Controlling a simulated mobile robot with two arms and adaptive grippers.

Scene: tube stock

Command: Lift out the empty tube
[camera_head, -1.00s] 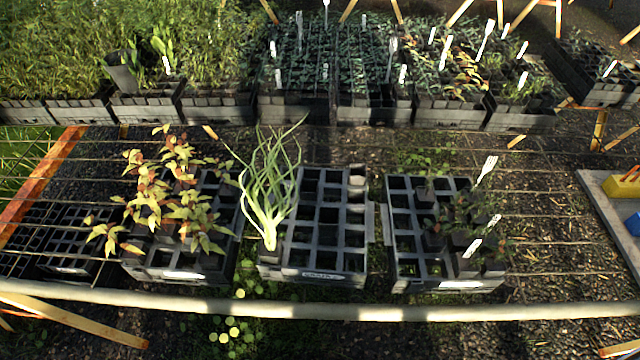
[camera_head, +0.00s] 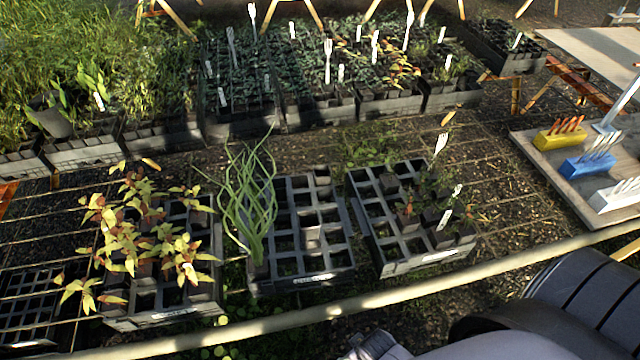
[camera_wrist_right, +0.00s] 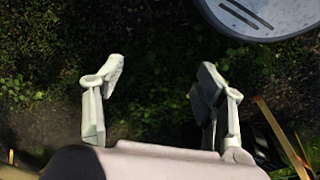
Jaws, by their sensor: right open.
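The middle black cell tray (camera_head: 305,284) holds a clump of long green leaves (camera_head: 255,205) in its left column; most other cells look open. A small grey tube-like block (camera_head: 321,175) sits at its far right corner; I cannot tell whether it is empty. The left tray (camera_head: 160,318) holds yellow-red leafy plants, and the right tray (camera_head: 425,262) holds dark seedlings and tubes. My right gripper (camera_wrist_right: 162,75) is open and empty above dark, mossy ground in the right wrist view. My left gripper is not in view.
A pale rail (camera_head: 290,322) runs along the front of the wire bench. Behind stand several full plant trays (camera_head: 240,125). At right, a board (camera_head: 545,165) carries a yellow block (camera_head: 560,138), a blue block (camera_head: 588,164) and a white block (camera_head: 615,195) with labels.

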